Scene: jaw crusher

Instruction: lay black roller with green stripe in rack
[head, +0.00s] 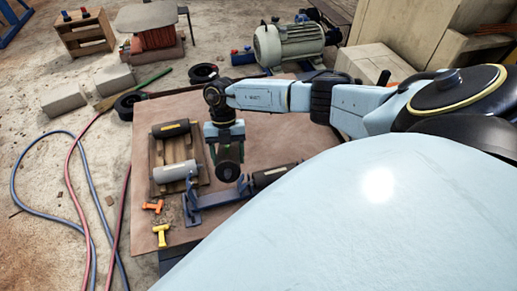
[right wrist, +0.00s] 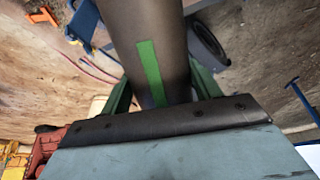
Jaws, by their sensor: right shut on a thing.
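The black roller with a green stripe (right wrist: 155,45) is held in my right gripper (right wrist: 158,98), between its two fingers, in the right wrist view. In the head view my right gripper (head: 227,150) points down over the board, and the roller (head: 229,171) shows nearly end-on below it. A blue steel frame with upright brackets (head: 217,196), which looks like the rack, stands just below the roller in the picture. Another dark roller (head: 272,175) lies at the frame's right end, partly hidden by my body. I cannot tell whether the held roller touches the frame. My left gripper is not in view.
A wooden pallet (head: 200,151) holds a black roller with a yellow mark (head: 171,128) and a grey roller (head: 176,171). Orange (head: 153,206) and yellow (head: 161,235) pieces lie on the brown board (head: 150,239). Hoses lie left; a motor (head: 289,44) stands behind.

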